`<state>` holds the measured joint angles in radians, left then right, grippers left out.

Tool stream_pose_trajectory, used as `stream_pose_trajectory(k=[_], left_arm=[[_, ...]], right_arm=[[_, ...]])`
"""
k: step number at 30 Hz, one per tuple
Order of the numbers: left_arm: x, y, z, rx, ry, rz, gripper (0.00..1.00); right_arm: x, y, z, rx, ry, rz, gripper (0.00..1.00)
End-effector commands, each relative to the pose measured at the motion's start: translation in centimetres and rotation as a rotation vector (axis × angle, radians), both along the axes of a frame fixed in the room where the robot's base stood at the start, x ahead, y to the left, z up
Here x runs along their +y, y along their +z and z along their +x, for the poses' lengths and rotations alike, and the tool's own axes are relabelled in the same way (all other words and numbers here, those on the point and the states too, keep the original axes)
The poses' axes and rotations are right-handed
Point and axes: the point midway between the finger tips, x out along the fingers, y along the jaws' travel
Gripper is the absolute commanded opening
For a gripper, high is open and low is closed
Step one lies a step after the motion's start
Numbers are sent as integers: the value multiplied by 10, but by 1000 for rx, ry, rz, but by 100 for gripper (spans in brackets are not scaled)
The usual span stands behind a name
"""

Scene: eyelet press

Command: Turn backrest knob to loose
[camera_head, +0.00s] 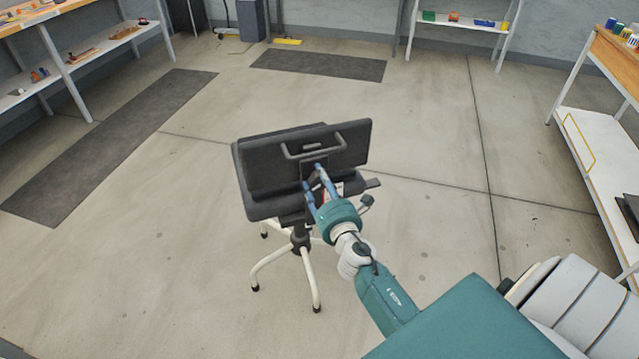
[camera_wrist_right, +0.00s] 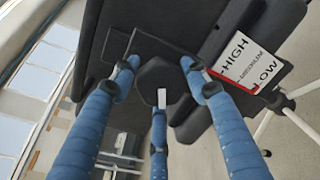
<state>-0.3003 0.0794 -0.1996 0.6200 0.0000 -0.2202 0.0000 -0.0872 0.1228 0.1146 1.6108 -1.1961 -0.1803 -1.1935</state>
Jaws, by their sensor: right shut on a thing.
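A black chair with a backrest (camera_head: 270,165) stands on the open floor on pale legs. A grab handle (camera_head: 328,143) crosses the back of the backrest. My right gripper (camera_head: 318,172) reaches the lower back of the backrest. In the right wrist view, its blue fingers close around a dark knob (camera_wrist_right: 155,78) with a white mark on it. The knob is hidden behind the fingers in the head view. A white card (camera_wrist_right: 252,62) reading HIGH, MEDIUM and LOW is beside the knob. My left gripper is not in view.
The floor around the chair is clear, with dark mats (camera_head: 115,135) (camera_head: 318,66) at left and back. Shelves (camera_head: 85,65) stand at the left and a workbench (camera_head: 610,160) at the right, both well away from the chair.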

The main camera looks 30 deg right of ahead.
Motion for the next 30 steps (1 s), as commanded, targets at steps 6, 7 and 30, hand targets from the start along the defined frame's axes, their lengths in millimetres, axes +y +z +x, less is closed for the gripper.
stream_pose_trajectory(k=[6,7,30], left_arm=[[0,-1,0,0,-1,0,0],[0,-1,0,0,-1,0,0],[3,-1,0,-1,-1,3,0]], right_arm=[[1,-3,-1,13,1,-32,19],[1,-3,-1,13,1,-33,19],[0,-1,-1,11,0,-33,64]])
